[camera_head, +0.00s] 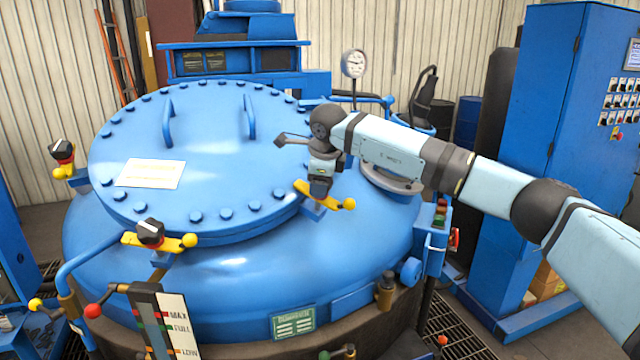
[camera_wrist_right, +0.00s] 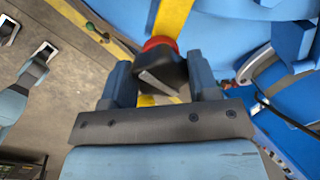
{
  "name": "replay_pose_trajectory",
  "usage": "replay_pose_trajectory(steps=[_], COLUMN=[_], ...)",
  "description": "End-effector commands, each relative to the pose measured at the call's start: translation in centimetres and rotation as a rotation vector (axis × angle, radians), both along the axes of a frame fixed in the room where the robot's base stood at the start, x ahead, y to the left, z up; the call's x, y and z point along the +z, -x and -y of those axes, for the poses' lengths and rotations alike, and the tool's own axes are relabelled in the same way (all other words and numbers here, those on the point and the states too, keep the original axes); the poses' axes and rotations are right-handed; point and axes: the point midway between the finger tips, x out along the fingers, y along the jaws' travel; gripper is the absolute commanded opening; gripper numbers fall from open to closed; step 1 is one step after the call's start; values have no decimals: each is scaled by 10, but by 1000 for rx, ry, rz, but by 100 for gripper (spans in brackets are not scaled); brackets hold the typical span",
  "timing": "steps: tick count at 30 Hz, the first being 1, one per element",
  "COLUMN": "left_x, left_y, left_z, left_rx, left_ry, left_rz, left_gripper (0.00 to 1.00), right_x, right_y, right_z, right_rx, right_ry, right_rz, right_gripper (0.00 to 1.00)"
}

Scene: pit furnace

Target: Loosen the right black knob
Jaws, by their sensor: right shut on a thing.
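The right black knob (camera_wrist_right: 165,70) shows in the right wrist view, with a red collar behind it and a yellow bar (camera_wrist_right: 172,18) beyond. It lies between the two blue fingers of my right gripper (camera_wrist_right: 162,82), which is shut on it. In the head view my right gripper (camera_head: 321,186) points down onto this knob at the right edge of the blue lid (camera_head: 215,150). It hides most of the knob there, while the yellow bar (camera_head: 346,204) with ball ends shows around it. My left gripper is not in view.
Two other black knobs on yellow bars stand at the lid's front (camera_head: 150,232) and left (camera_head: 62,150). Two handles rise from the lid. A gauge (camera_head: 353,64) stands behind my right arm. A blue cabinet (camera_head: 550,130) is at the right.

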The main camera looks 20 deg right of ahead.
Motion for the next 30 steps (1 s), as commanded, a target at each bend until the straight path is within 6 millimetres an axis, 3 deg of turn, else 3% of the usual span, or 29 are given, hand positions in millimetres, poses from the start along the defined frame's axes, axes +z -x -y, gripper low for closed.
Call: replay_pose_trajectory(steps=[12,29,30], left_x=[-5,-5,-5], left_y=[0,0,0], left_z=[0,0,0], left_rx=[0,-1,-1], left_ry=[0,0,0], left_rz=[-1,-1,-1], left_gripper=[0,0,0], right_x=[1,1,1], right_y=[1,1,1], right_z=[0,-1,-1], right_rx=[186,216,216], right_ry=[79,90,90], right_rz=[3,2,2], right_gripper=[31,31,57])
